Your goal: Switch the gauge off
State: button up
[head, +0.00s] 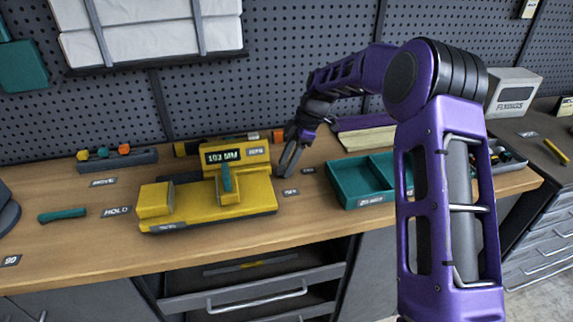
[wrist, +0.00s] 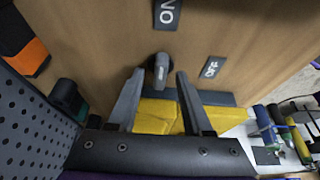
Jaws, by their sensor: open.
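The yellow gauge (head: 185,213) sits on the wooden bench, left of my gripper (head: 288,160). Its display (head: 222,155) is lit and seems to read 103 MM. In the wrist view a small grey lever (wrist: 160,70) stands on the bench between the tips of my open gripper (wrist: 158,88), with no clear contact on either side. An ON label (wrist: 167,13) and an OFF label (wrist: 212,68) lie near the lever. I cannot tell which label the lever leans to. Yellow gauge parts (wrist: 155,117) show between the fingers. The lever is not clear in the head view.
A teal divided tray (head: 345,185) stands to the right of my gripper. A dark rack with coloured knobs (head: 118,160) and a teal handle-like piece (head: 62,215) lie at left. A pegboard (head: 280,60) rises behind.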

jog(key=shift+a+f, duration=0.1)
jog(key=shift+f, duration=0.15)
grip_shut()
